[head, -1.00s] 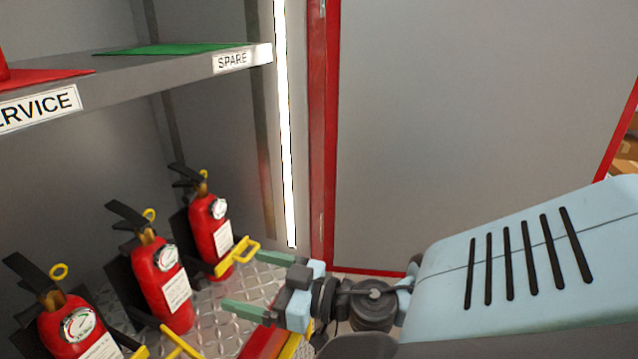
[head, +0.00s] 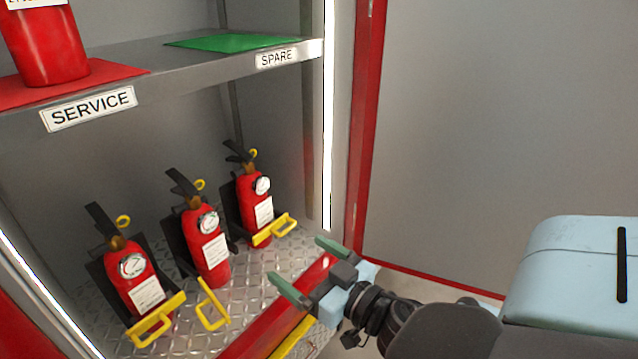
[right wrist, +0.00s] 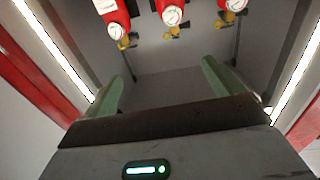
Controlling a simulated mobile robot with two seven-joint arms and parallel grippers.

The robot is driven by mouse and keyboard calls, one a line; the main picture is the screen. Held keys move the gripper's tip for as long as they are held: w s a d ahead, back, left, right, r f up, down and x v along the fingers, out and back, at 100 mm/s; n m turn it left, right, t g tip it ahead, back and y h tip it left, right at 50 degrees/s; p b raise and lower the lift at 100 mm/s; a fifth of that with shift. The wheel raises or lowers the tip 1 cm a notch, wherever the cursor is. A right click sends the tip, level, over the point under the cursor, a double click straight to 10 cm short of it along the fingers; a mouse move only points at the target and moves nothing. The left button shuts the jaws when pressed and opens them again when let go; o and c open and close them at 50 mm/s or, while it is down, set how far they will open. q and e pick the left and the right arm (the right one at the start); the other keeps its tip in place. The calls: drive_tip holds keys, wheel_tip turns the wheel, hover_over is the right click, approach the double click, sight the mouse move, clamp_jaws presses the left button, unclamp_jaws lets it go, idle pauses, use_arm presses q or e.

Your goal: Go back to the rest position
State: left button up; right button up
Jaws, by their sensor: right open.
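My right gripper (head: 300,270) is open and empty, with its two green fingers apart at the front edge of the cabinet. Its fingers (right wrist: 162,85) also show spread in the right wrist view, with nothing between them. Three red fire extinguishers stand in a row on the cabinet floor: a left one (head: 122,275), a middle one (head: 203,270) and a right one (head: 250,190). The right gripper is apart from all of them. My left gripper is not in view.
A shelf (head: 200,75) above carries a red mat (head: 110,82) with a red cylinder (head: 45,45) on it, and a green mat (head: 230,42) that is bare. Yellow brackets (head: 155,322) stick out by the extinguishers. A grey door panel (head: 470,130) stands at the right.

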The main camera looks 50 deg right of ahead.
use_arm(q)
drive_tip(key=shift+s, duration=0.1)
use_arm(e)
drive_tip(key=shift+a, duration=0.1)
idle(0.3)
drive_tip(key=s+a+f+n+g+y+p, duration=0.1)
drive_tip(key=s+a+f+g+p, duration=0.1)
drive_tip(key=s+f+g+p, duration=0.35)
drive_tip(key=s+a+f+g+p, duration=0.25)
drive_tip(key=s+f+p, duration=0.45)
drive_tip(key=s, duration=0.4)
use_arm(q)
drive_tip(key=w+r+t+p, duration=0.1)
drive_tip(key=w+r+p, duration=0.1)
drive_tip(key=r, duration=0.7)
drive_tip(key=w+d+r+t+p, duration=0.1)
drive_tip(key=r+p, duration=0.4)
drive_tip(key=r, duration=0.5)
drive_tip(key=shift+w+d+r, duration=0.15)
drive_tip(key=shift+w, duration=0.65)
use_arm(e)
drive_tip(key=s+a+g, duration=0.1)
drive_tip(key=s+a, duration=0.5)
drive_tip(key=s, duration=0.4)
drive_tip(key=shift+s+r+n+y, duration=0.15)
drive_tip(key=shift+r+n+y, duration=0.2)
drive_tip(key=shift+n+y, duration=0.05)
